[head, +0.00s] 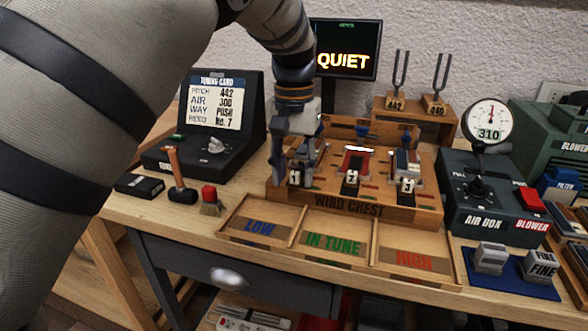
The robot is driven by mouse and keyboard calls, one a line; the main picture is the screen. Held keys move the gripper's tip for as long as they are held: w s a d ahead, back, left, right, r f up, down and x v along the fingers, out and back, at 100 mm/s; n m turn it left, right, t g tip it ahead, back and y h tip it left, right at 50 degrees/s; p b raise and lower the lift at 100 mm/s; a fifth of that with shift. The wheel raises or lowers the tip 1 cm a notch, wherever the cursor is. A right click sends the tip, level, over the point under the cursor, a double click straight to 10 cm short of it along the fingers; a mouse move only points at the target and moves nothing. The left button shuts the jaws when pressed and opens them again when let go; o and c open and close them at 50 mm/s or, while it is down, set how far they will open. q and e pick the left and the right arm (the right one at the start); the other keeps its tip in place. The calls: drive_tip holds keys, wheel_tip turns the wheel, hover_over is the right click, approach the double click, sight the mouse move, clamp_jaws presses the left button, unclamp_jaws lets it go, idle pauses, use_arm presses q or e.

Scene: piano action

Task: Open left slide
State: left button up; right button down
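The wooden wind chest (350,207) stands on the bench with numbered places in a row. My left gripper (294,176) points down over its left place, by the tag marked 1. The gripper hides most of the left slide, so I cannot tell whether the fingers touch it or how far it is out. The right place has a grey part (407,162) with tag 3. My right gripper is not in view.
A three-part tray (255,212) marked LOW, IN TUNE and HIGH lies in front.

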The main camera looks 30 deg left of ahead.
use_arm(q)
wheel_tip(320, 180, up, 12)
idle(0.4)
